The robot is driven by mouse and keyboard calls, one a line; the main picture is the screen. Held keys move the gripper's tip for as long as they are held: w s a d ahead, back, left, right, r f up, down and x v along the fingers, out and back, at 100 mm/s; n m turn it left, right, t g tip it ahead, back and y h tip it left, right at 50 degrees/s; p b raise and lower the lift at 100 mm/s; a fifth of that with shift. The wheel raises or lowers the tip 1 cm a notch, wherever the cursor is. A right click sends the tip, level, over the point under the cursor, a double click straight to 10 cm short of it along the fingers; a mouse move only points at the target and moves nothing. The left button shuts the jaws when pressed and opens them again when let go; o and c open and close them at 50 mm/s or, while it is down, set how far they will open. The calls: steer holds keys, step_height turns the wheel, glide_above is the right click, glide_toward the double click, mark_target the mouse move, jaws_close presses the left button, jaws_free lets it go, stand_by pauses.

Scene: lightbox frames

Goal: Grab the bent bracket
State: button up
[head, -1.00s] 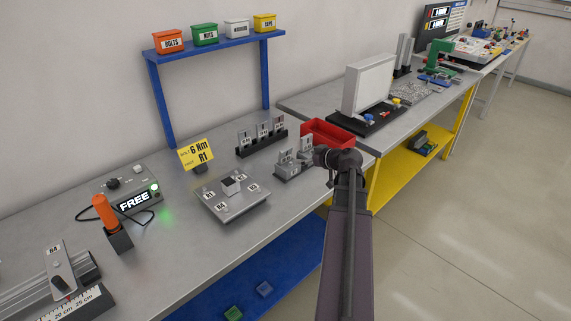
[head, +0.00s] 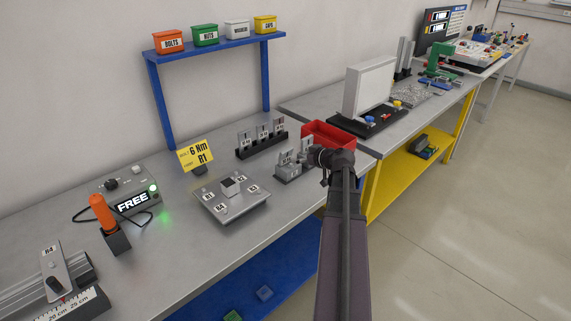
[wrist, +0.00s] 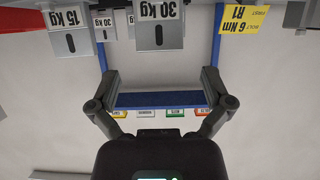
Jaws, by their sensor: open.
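My gripper (head: 324,170) is at the end of my arm, beside a grey stand (head: 290,176) of upright metal pieces on the bench. In the wrist view, which looks upside down, my gripper (wrist: 160,88) has its fingers wide apart with nothing between them. Grey metal pieces with a hole and labels hang at the top of that view: one reads 15 kg (wrist: 69,38), and a nearer one reads 30 kg (wrist: 159,32). They lie beyond the fingertips, not touched. I cannot tell which piece is the bent bracket.
A black rack (head: 262,146) with several labelled plates stands behind the stand. A red bin (head: 328,133) is close to my gripper. A grey fixture plate (head: 232,207) and a yellow 6 Nm R1 sign (head: 196,155) are to the left. A blue shelf frame (head: 218,42) rises behind.

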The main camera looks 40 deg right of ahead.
mark_target(287, 155)
steer(key=shift+b+x, duration=0.55)
steer(key=shift+x, duration=1.4)
steer(key=shift+f+b+x, duration=0.2)
steer(key=shift+b+x, duration=0.75)
steer(key=shift+x, duration=1.1)
steer(key=shift+w+f, duration=0.15)
steer(key=shift+w, duration=0.35)
steer(key=c, duration=1)
